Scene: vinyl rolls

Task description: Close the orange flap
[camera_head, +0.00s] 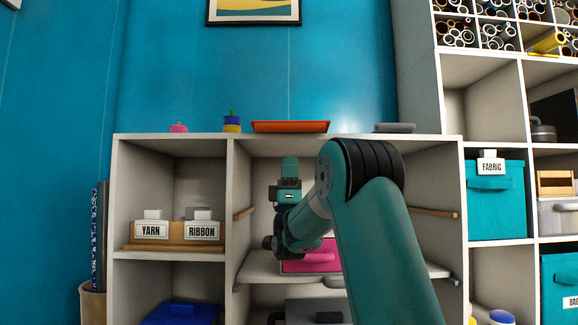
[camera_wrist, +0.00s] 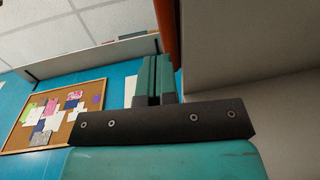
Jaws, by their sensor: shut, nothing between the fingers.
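The orange flap (camera_head: 290,127) shows as a thin, nearly level panel along the top edge of the shelf unit, above the middle compartment. It looks swung up, with that compartment open below it. In the wrist view, an orange strip (camera_wrist: 167,28) of it runs down to beside my fingertips. My gripper (camera_head: 290,160) points upward in front of the open compartment, a little below the flap. In the wrist view my gripper (camera_wrist: 154,62) is shut and empty, its two teal fingers together. I cannot tell whether the fingers touch the flap.
A pink box (camera_head: 318,262) sits on the middle compartment's inner shelf, partly behind my arm. Wooden rails (camera_head: 433,212) line the compartment sides. A tray with yarn and ribbon labels (camera_head: 174,241) stands in the left compartment. Small items, including a blue-and-yellow stack (camera_head: 232,123), stand on top.

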